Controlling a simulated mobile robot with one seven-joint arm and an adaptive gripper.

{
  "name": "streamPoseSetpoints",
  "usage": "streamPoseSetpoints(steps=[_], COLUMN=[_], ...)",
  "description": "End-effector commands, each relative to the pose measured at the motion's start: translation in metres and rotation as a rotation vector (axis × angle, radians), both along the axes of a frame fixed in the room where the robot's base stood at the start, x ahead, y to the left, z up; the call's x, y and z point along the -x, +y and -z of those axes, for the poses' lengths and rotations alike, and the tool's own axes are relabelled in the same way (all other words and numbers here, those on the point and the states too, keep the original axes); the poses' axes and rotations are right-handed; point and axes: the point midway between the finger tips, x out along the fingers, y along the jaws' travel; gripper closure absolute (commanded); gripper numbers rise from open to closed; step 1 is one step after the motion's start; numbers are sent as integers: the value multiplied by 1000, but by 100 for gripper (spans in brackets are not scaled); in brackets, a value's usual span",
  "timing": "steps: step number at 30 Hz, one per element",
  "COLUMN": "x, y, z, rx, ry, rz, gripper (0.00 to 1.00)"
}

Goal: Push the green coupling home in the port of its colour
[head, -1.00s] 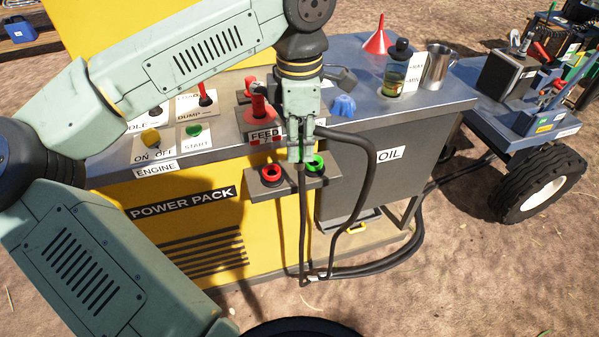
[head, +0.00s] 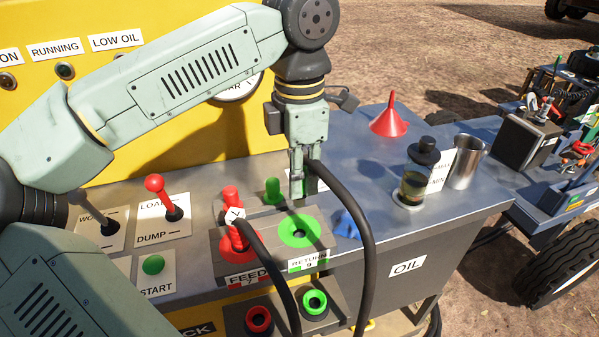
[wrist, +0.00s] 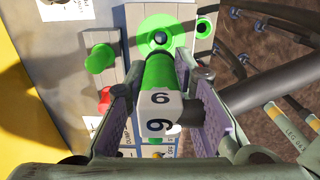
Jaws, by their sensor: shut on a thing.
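My gripper (head: 297,178) is shut on the green coupling (wrist: 158,72), which has a green nose and a white band marked 9 or 6. A black hose (head: 356,215) runs from it. In the wrist view the nose points at the green port (wrist: 158,33). In the head view the green port (head: 300,231), labelled RETURN 9, lies below the fingertips with its dark hole showing. The coupling appears apart from the port, but the exact gap is unclear. Its green nose is hard to make out in the head view.
A red coupling (head: 231,198) with a hose stands in the FEED 7 port left of the green port. A green knob (head: 272,190) stands behind. Below are red (head: 258,319) and green (head: 314,302) rings. A blue cloth (head: 347,224) lies to the right.

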Motion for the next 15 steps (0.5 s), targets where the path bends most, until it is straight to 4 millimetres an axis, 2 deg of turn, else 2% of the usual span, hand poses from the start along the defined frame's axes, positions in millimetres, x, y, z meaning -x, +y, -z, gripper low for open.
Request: streamPoseSetpoints(steps=[8, 15], x=[0, 0], y=[0, 0], z=[13, 35], rx=[0, 1], ry=[0, 0], rz=[0, 1], gripper=[100, 100])
